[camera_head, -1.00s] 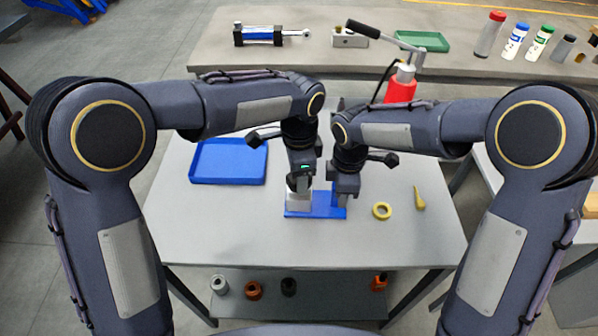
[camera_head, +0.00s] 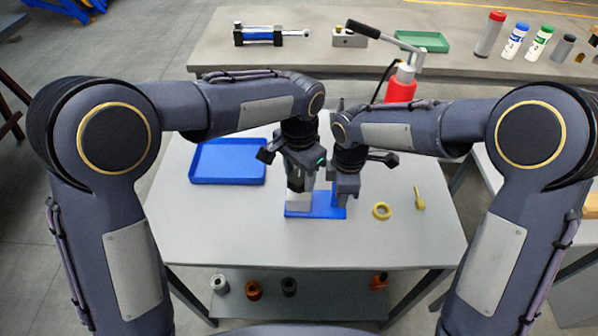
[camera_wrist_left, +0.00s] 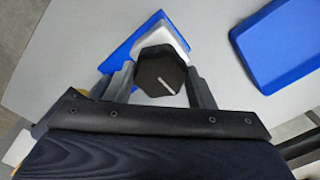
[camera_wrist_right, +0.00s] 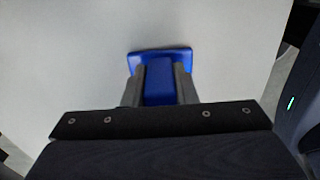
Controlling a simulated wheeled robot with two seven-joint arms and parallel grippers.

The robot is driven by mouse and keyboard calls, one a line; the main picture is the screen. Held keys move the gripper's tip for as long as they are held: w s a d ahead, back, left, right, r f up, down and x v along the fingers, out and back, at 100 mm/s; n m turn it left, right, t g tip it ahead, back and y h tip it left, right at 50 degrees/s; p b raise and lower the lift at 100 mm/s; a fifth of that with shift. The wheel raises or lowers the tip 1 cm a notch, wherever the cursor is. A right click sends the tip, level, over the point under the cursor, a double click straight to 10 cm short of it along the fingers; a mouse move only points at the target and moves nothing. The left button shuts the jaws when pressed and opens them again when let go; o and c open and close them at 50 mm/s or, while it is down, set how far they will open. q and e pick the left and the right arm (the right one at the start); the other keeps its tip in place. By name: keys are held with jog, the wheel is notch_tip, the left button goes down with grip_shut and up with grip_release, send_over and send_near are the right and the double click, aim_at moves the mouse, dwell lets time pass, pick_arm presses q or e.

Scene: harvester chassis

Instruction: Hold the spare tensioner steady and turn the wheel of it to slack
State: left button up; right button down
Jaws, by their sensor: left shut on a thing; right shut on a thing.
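The spare tensioner has a blue base (camera_head: 328,212) and a pale block (camera_head: 298,207), and stands on the table. Its wheel is a black six-sided knob (camera_wrist_left: 155,66) with a white line on top, seen in the left wrist view. My left gripper (camera_head: 298,188) is shut on the wheel from above, one finger on each side. My right gripper (camera_head: 345,201) is shut on the blue upright part (camera_wrist_right: 159,82) of the tensioner, as the right wrist view shows. In the head view the grippers hide the wheel and much of the tensioner.
A blue tray (camera_head: 228,162) lies left of the tensioner. A yellow ring (camera_head: 382,211) and a small yellow tool (camera_head: 419,199) lie to its right. The table's front (camera_head: 310,250) is clear. A red pump (camera_head: 400,86) stands behind.

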aim_at(299, 176)
pick_arm(q)
jog(key=shift+r, duration=0.1)
jog(key=o, duration=1)
notch_tip(299, 176, up, 12)
jog(key=shift+f, duration=0.1)
pick_arm(e)
jog(key=c, duration=1.1)
grip_release()
